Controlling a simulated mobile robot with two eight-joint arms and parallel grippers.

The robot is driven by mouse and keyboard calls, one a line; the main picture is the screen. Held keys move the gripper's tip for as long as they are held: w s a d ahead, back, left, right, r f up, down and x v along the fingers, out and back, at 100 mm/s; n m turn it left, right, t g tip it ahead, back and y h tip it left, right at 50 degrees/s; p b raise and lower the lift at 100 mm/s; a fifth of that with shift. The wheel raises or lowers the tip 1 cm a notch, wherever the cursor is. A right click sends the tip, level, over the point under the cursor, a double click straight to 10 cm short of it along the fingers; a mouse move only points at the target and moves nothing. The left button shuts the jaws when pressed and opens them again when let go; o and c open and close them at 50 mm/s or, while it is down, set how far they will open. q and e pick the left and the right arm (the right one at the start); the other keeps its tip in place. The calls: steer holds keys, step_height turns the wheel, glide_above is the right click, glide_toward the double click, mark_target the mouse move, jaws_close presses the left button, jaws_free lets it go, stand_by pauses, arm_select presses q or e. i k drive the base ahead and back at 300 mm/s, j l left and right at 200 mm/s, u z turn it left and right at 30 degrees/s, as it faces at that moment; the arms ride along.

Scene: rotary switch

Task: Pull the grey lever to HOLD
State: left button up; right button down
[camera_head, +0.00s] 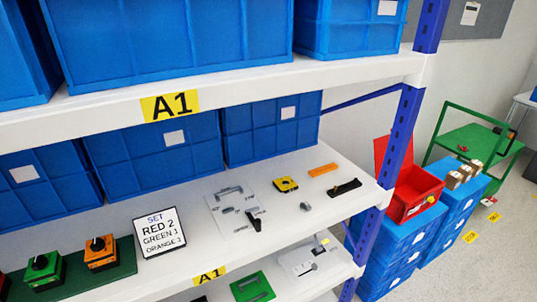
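A light grey plate (217,213) lies on the middle shelf, right of the instruction sign. It carries a grey handle-like bar (229,190), a dark upright lever (254,222) near its front right edge, and small labels too blurred to read. A white device (296,264) on the lower shelf has a small grey part and a yellow-tipped part. I cannot tell for sure which piece is the grey lever, and no HOLD mark is legible. Neither of my grippers shows in the head view.
A sign (160,232) reads SET RED 2, GREEN 1, ORANGE 3. Green (43,266) and orange (101,251) knob switches stand left of it. A yellow block (285,184), an orange bar (323,170) and a black part (344,188) lie right of the plate. Blue bins (155,150) line the back.

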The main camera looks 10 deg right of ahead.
mark_target(319, 248)
steer(key=i+l+z, duration=0.15)
steer(key=i+l, duration=0.15)
steer(key=l, duration=0.15)
steer(key=i+l+z, duration=0.2)
steer(key=l, duration=0.25)
steer(key=k, duration=0.45)
steer(key=i+j+z, duration=0.2)
steer(key=j, duration=0.25)
steer(key=i, duration=0.05)
